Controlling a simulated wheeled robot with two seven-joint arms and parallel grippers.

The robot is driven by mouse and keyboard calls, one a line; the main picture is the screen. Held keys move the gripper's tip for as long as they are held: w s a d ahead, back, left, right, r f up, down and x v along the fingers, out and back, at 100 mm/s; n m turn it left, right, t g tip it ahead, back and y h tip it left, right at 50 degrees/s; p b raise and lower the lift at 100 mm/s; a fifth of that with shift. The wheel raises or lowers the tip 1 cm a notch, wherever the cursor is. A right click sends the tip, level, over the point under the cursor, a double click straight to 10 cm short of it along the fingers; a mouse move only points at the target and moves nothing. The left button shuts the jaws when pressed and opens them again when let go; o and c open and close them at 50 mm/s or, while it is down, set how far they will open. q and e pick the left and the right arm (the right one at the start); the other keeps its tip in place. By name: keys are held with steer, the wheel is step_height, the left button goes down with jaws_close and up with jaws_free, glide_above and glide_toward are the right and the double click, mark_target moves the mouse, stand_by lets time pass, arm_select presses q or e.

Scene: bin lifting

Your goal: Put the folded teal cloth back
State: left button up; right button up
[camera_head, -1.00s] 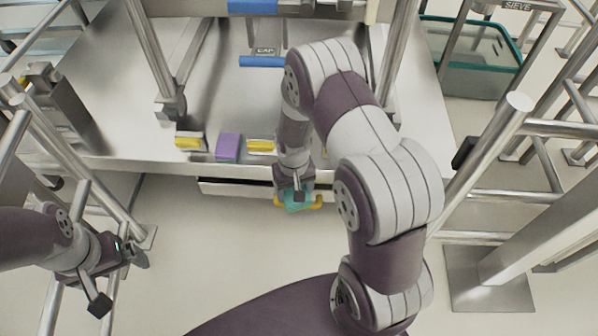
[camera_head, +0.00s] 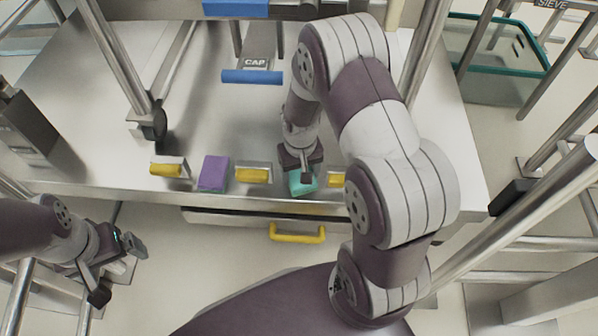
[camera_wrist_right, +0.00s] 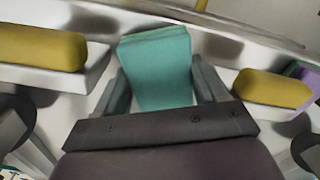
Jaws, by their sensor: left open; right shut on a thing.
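The folded teal cloth (camera_head: 301,185) is at the front edge of the steel table (camera_head: 110,90), between two yellow blocks. My right gripper (camera_head: 300,168) is over it and shut on it. In the right wrist view the cloth (camera_wrist_right: 158,68) stands up between the two fingers. I cannot tell whether it touches the tabletop. My left gripper (camera_head: 117,268) is open and empty, low at the left, in front of the table and well away from the cloth.
Yellow blocks in pale holders (camera_head: 252,175) and a purple folded block (camera_head: 213,173) line the table's front edge. A drawer with a yellow handle (camera_head: 298,234) is below. A caster post (camera_head: 150,118) stands on the left; a teal-rimmed tub (camera_head: 496,62) is back right.

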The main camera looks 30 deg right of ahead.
step_height(320, 180, down, 2)
steer(key=shift+f+b, duration=0.2)
steer(key=shift+b, duration=0.25)
steer(key=shift+r+p, duration=0.3)
steer(key=shift+r, duration=0.05)
steer(key=shift+f, duration=0.2)
steer(key=o, duration=0.8)
arm_select(q)
steer(key=shift+w+f, duration=0.2)
steer(key=shift+f, duration=0.8)
arm_select(e)
steer(key=shift+r, duration=0.15)
step_height(320, 180, up, 12)
steer(key=p, duration=0.8)
step_height(320, 180, up, 4)
glide_above(296, 182)
arm_select(q)
step_height(296, 182, up, 8)
arm_select(e)
steer(key=s+a+r, duration=0.1)
steer(key=s, duration=0.1)
steer(key=s+a+r+n+t, duration=0.1)
steer(key=s+r, duration=0.1)
steer(key=s+a+r+n, duration=0.1)
steer(key=s+r, duration=0.1)
steer(key=s, duration=0.1)
steer(key=shift+a+r, duration=0.1)
steer(key=shift+r, duration=0.1)
